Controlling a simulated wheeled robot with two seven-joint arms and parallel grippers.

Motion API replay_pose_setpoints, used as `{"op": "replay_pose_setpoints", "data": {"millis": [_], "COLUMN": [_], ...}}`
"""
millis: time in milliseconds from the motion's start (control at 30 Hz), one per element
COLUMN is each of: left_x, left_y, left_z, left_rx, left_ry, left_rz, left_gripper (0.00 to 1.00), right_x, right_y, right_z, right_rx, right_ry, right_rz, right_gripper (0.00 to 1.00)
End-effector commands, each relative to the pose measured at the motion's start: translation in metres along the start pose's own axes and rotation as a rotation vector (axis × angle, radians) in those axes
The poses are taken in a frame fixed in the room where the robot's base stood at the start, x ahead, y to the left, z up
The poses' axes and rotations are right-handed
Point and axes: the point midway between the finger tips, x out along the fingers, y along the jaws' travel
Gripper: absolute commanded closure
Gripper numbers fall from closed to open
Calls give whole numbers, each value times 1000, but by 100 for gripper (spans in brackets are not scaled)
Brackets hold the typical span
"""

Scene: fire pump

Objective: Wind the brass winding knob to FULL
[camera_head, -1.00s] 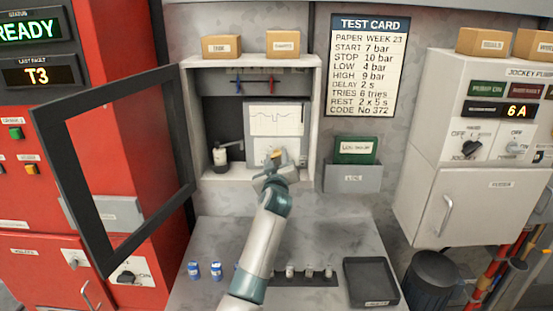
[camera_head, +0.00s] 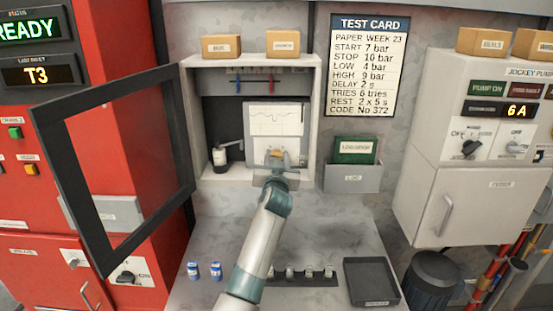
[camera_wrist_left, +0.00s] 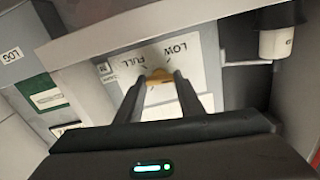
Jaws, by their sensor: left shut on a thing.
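The brass winding knob (camera_wrist_left: 158,75) is on the lower front of the white chart recorder (camera_head: 262,121), inside the open wall cabinet. In the left wrist view, the LOW and FULL marks show on the plate (camera_wrist_left: 200,65) around it, upside down. My left gripper (camera_wrist_left: 158,84) has its two fingers on either side of the knob and is shut on it. In the head view my left gripper (camera_head: 274,168) hides part of the recorder's lower front, and only a bit of the knob shows. I cannot read which mark the knob points to. My right gripper is not in view.
The cabinet door (camera_head: 115,165) stands open at left. A small dark and white bottle-like item (camera_head: 220,157) stands left of the recorder. Below is a grey worktop (camera_head: 325,235) with blue-labelled jars (camera_head: 194,270), a row of small items and a black tray (camera_head: 371,281).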

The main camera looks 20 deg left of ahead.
Motion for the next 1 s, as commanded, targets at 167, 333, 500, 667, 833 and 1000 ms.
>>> {"op": "replay_pose_setpoints", "data": {"millis": [167,333,500,667,833,1000], "left_x": [0,0,0,0,0,0], "left_y": [0,0,0,0,0,0], "left_z": [-1,-2,-2,-2,-2,-3], "left_rx": [169,330,491,645,804,967], "left_ry": [1,1,1,0,1,2], "left_rz": [-1,-1,-1,-1,-1,-1], "left_gripper": [88,88,88,88,88,88], "right_x": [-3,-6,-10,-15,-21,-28], "right_y": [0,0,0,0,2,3], "right_z": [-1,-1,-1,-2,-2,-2], "right_rx": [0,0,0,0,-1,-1], "right_ry": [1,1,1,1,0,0], "right_rz": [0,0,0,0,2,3], "right_gripper": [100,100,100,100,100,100]}}
